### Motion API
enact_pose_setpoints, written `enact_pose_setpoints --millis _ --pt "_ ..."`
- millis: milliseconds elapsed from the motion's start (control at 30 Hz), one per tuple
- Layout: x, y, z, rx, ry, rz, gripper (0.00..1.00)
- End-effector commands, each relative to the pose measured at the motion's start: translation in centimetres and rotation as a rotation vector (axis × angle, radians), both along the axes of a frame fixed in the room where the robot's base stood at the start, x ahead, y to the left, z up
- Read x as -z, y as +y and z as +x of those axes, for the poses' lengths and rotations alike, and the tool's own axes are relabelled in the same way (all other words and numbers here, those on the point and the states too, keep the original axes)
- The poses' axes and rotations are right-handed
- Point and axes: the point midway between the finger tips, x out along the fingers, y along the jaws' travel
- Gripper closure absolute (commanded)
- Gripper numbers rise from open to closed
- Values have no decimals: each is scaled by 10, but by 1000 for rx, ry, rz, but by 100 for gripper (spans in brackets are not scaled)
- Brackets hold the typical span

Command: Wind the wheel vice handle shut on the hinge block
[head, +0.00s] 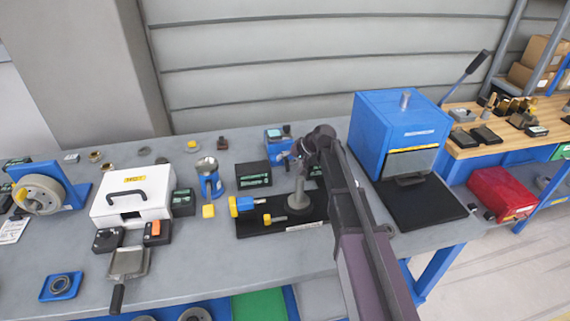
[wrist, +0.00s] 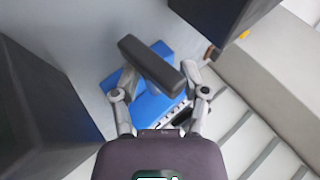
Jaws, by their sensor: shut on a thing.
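The blue wheel vice (head: 275,142) stands at the back middle of the bench in the head view, partly behind my gripper (head: 302,149). In the wrist view the vice's blue body (wrist: 152,104) lies beyond my fingers. A dark bar-like handle (wrist: 150,60) crosses slantwise in front of the blue body. My gripper (wrist: 158,76) has one finger on each side of this handle and is shut on it. I cannot make out the hinge block clearly; my gripper and the handle hide much of the vice jaws.
A dark box with a green label (head: 253,175) stands just left of the vice, and a black stand with a grey post (head: 299,193) is in front. A large blue press (head: 393,128) stands to the right. Dark upright faces (wrist: 45,110) flank my gripper closely in the wrist view.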

Motion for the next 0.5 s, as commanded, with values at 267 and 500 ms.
enact_pose_setpoints --millis 267,500 --pt "3 -5 -6 -5 29 55 91" --pt "2 -4 -6 -6 31 60 92"
